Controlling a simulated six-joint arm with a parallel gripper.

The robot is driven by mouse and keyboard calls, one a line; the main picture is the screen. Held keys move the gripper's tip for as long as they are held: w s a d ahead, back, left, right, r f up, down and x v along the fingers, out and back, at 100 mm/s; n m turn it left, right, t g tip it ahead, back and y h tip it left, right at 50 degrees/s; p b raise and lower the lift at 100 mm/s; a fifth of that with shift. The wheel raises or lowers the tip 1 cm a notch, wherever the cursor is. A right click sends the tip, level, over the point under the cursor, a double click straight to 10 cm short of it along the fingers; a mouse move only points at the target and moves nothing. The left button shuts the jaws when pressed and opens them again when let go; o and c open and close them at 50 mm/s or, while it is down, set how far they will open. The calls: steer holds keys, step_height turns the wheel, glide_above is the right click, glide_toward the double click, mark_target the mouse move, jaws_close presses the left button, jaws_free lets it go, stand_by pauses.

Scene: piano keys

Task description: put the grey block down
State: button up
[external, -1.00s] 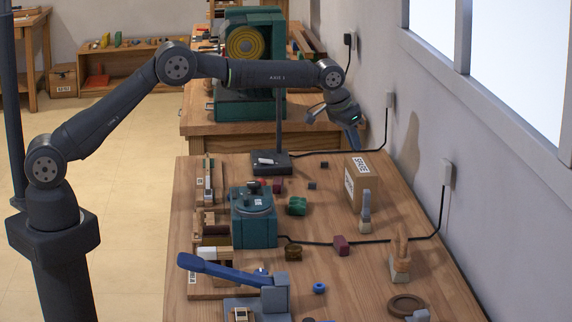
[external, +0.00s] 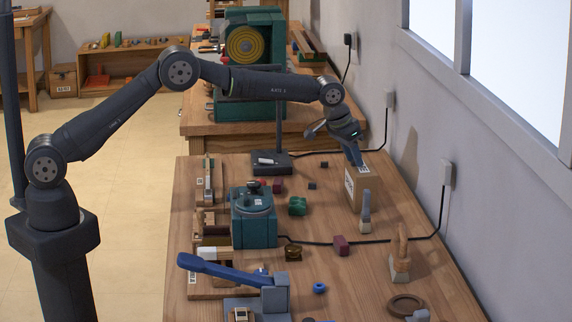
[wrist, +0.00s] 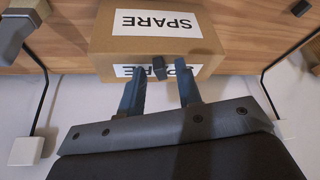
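The small dark grey block (wrist: 160,69) shows between my fingertips in the wrist view, in front of the box's edge. My gripper (wrist: 158,78) is open, with a narrow gap on each side of the block. I cannot tell whether the block rests on the box. In the external view my gripper (external: 357,163) points down at the top of the cardboard box marked SPARE (external: 357,196). The block is not discernible there. The box (wrist: 205,38) also fills the upper middle of the wrist view.
A grey upright piece (external: 366,218) stands close in front of the box. A teal machine (external: 254,230), a green part (external: 297,206) and a maroon block (external: 341,245) are on the wooden table. The wall with outlets and black cables is on the right.

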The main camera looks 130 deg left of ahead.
mark_target(353, 160)
steer(key=v, duration=1.2)
steer(key=shift+r, duration=0.15)
steer(key=x, duration=1.2)
steer(key=shift+f, duration=0.35)
step_height(353, 160, up, 3)
steer(key=shift+r, duration=0.85)
